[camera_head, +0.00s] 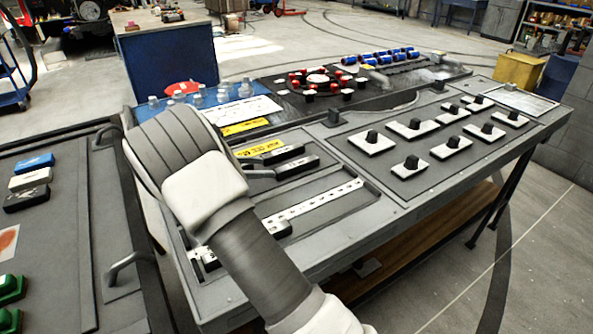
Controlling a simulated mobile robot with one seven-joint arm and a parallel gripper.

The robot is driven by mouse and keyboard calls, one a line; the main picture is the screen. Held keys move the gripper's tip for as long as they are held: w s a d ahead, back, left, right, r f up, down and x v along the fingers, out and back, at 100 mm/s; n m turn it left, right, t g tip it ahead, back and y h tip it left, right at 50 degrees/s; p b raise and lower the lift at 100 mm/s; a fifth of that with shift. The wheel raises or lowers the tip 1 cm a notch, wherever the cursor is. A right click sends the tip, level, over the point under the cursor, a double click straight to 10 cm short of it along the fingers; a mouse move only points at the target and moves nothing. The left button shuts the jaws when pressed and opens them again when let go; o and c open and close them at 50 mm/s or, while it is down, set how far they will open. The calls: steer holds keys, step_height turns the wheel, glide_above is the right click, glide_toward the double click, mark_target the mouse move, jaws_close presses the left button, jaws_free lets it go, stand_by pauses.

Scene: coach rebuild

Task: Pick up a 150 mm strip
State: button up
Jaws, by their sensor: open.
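A long pale strip with a row of holes (318,202) lies in a shallow recess on the grey workbench (388,208). A similar holed piece (207,257) shows left of my arm, roughly in line with it; my arm hides whether they are one strip. Shorter dark pieces with pale edges (292,164) lie in a recess behind, near a yellow label (259,149). I cannot tell which strip is 150 mm long. My arm crosses the front left of the bench, its rounded joint above the left side. My gripper's fingers are not visible.
Black knobs on white plates (411,128) fill the bench's right side. Red and dark parts (318,82) and blue cylinders (372,58) stand at the back. A second grey bench (62,232) with a raised handle (130,263) is close on the left. Open floor lies right.

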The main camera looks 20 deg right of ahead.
mark_target(290, 166)
steer(key=b+x, duration=0.1)
steer(key=x, duration=0.4)
steer(key=b+x, duration=0.1)
steer(key=x, duration=0.5)
steer(key=shift+w, duration=0.25)
jaws_close()
